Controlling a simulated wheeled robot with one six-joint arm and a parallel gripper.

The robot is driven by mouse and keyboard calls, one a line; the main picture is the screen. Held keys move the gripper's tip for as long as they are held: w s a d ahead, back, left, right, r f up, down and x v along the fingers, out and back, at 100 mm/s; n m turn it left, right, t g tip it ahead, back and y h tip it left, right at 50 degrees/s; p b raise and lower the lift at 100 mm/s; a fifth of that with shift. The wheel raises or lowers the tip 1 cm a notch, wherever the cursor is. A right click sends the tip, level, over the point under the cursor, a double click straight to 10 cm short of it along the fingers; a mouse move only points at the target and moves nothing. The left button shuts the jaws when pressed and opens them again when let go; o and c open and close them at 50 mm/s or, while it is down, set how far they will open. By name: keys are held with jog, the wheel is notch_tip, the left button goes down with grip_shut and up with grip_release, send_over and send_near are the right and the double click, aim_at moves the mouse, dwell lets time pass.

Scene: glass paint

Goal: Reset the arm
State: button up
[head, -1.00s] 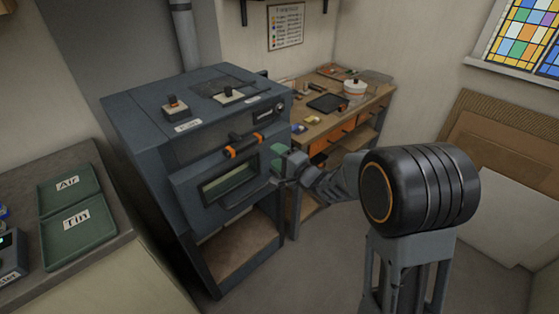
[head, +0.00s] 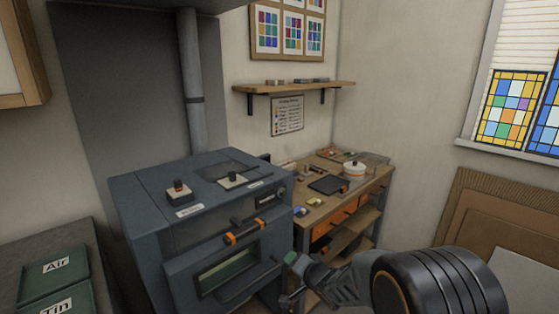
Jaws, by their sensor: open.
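My arm reaches in from the lower right of the head view. My gripper (head: 290,279) is at its far end, just right of the kiln's door, and looks empty. The fingers are small in the view, and the gap between them is hard to make out. The dark blue-grey kiln (head: 150,245) stands left of it. The kiln door has a glass window (head: 226,271) and a black handle (head: 243,231) with orange ends. The door looks shut.
A wooden workbench (head: 372,194) with orange drawers stands behind, holding a white pot (head: 354,170) and a dark tray (head: 329,185). Green trays marked Air (head: 54,272) and Tin lie at left. Boards (head: 500,218) lean at right. A wall shelf (head: 293,87) hangs above.

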jog(key=s+d+n+g+h, duration=0.5)
jog(key=s+d+g+h, duration=0.15)
jog(key=s+d, duration=0.4)
jog(key=s+r, duration=0.9)
jog(key=s, duration=0.4)
jog(key=shift+s+d+n+g, duration=0.35)
jog(key=shift+d+n, duration=0.05)
jog(key=shift+d, duration=0.05)
jog(key=shift+c, duration=0.7)
